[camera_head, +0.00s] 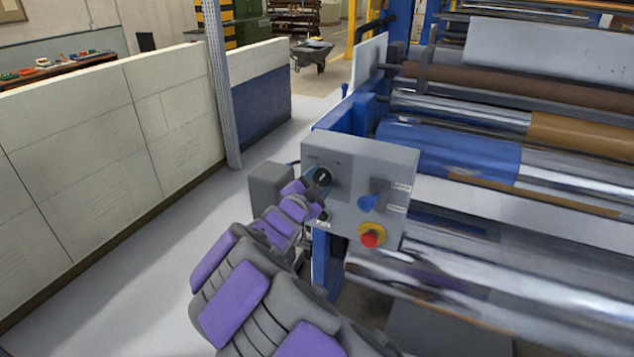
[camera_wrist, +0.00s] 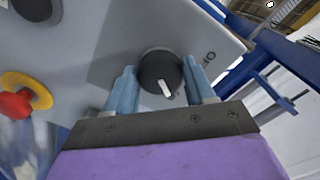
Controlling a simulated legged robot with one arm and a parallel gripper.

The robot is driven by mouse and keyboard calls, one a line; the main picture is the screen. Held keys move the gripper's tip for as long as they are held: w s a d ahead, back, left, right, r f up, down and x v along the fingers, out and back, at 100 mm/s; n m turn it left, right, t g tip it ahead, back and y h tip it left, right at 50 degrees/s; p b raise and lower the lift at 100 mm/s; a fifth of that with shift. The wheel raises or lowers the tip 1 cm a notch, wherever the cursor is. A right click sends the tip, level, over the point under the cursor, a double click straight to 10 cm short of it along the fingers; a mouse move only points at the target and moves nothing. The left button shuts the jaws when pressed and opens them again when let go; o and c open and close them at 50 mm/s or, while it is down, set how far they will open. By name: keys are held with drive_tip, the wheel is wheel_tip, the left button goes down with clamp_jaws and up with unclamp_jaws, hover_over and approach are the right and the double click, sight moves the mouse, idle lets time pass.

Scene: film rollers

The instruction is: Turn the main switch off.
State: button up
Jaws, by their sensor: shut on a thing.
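The main switch is a round black knob (camera_wrist: 160,72) with a white pointer mark, on a grey control panel (camera_wrist: 110,25). In the wrist view my gripper (camera_wrist: 163,85) has one blue finger on each side of the knob and is shut on it. The pointer points down and slightly right in that view. Lettering beside the knob is only partly readable. In the head view the knob (camera_head: 322,177) is at the panel's upper left, with my purple and grey arm reaching up to it.
Large rollers (camera_head: 480,215) fill the right. A low pale wall (camera_head: 120,140) runs along the left, with clear floor beside it.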

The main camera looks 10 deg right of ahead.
drive_tip(key=c, duration=0.3)
drive_tip(key=shift+c, duration=0.2)
drive_tip(key=shift+n+p, duration=0.3)
drive_tip(key=shift+p, duration=0.25)
drive_tip(key=n+p, duration=0.1)
drive_tip(key=p, duration=0.2)
drive_tip(key=n+p, duration=0.2)
drive_tip(key=p, duration=0.1)
drive_tip(key=shift+r, duration=0.35)
drive_tip(key=n+p, duration=0.2)
drive_tip(key=p, duration=0.1)
drive_tip(key=n+p, duration=0.3)
drive_tip(key=p, duration=0.3)
drive_tip(key=shift+n, duration=0.3)
drive_tip(key=n+p, duration=0.4)
drive_tip(key=p, duration=0.1)
drive_tip(key=shift+f+n+p, duration=0.1)
drive_tip(key=shift+n+p, duration=0.2)
drive_tip(key=shift+n, duration=0.1)
